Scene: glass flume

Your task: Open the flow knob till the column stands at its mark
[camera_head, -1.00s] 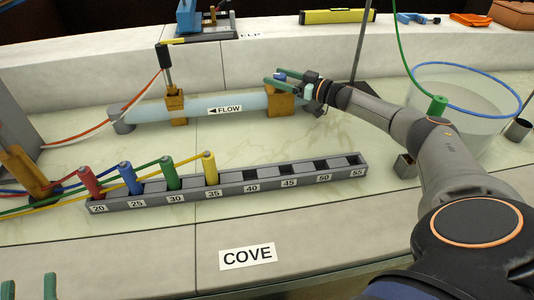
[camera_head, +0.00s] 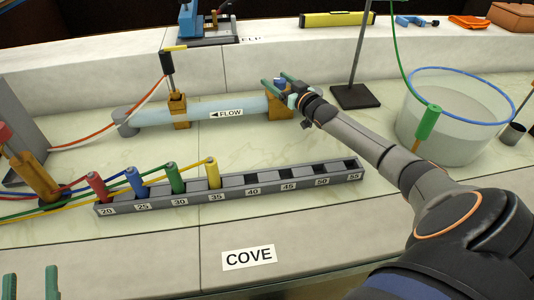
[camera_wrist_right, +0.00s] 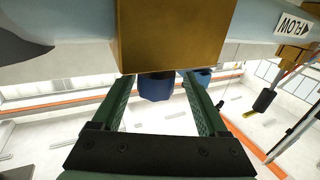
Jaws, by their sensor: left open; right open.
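The clear flume tube (camera_head: 205,112) lies across the bench with a FLOW label (camera_head: 227,113) whose arrow points left. A brass block (camera_head: 279,105) sits at its right end, with a blue knob (camera_head: 281,84) by its top. My right gripper (camera_head: 277,82) is open there. In the right wrist view the blue knob (camera_wrist_right: 157,88) lies between the two green fingers, apart from both, below the brass block (camera_wrist_right: 172,38). My left gripper (camera_head: 30,284) is open and empty at the bottom left corner. I cannot make out the column or its mark.
A grey rack (camera_head: 240,186) numbered 20 to 55 holds red, blue, green and yellow plugs in its left slots. A clear tank (camera_head: 450,115) with a blue rim stands at right, a black stand base (camera_head: 357,96) beside it. The bench front by the COVE label (camera_head: 249,257) is clear.

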